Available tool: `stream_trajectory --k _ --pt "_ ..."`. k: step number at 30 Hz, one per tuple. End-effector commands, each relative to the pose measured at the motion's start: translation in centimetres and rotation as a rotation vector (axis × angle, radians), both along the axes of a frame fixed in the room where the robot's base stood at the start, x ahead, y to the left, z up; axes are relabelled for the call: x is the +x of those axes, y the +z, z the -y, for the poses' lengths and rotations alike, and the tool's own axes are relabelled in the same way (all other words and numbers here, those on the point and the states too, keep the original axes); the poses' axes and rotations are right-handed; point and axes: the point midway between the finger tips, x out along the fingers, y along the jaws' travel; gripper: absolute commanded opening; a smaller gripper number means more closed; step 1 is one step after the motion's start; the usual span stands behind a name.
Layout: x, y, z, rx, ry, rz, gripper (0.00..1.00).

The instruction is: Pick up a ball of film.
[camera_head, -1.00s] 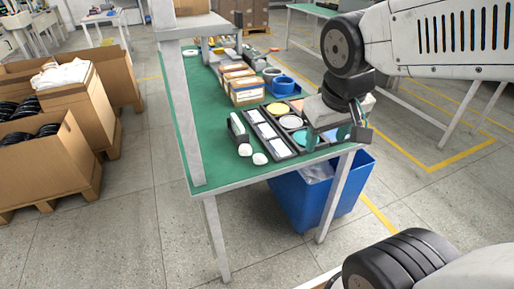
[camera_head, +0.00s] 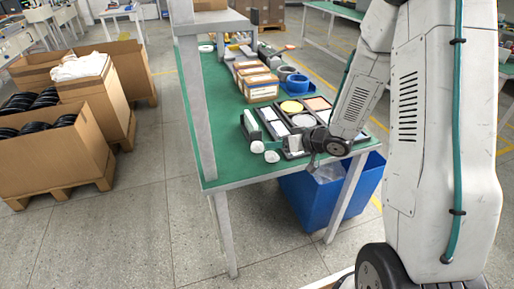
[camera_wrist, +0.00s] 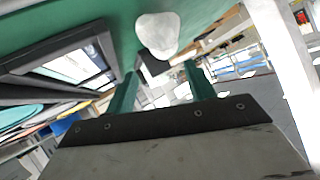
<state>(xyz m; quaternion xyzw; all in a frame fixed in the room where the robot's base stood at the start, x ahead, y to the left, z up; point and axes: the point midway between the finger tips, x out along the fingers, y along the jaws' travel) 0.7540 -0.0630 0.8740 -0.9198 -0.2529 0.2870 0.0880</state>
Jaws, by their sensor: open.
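Two white crumpled balls of film lie on the green table top near its front edge, one ball (camera_head: 257,147) slightly behind the other ball (camera_head: 272,156). My gripper (camera_head: 287,148) is low over the front of the table, just right of the balls and pointing toward them. In the wrist view one white ball (camera_wrist: 158,34) shows just beyond the tips of my green fingers (camera_wrist: 160,68). The fingers are apart, and the ball is not between them. In the head view my wrist partly hides the fingers.
Dark trays (camera_head: 293,108) with coloured discs and pale pads lie right behind the balls. A small upright holder (camera_head: 249,126) stands behind them. Boxes (camera_head: 258,84) and a blue ring (camera_head: 297,84) are farther back. A blue bin (camera_head: 322,198) stands under the table. A grey post (camera_head: 196,100) rises at left.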

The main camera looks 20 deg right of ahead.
Motion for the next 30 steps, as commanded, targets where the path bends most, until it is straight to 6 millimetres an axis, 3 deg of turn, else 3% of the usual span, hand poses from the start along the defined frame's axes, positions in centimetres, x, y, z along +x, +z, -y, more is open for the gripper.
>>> stream_trajectory --k 11,19,27,30 --pt "2.2 -1.6 -2.2 0.022 0.013 0.002 0.54" --pt "5.0 -3.2 -4.4 0.02 0.013 0.002 0.54" --pt "5.4 -3.4 -4.7 0.019 0.01 0.004 0.54" --pt "5.4 -3.4 -4.7 0.019 0.01 0.004 0.29"
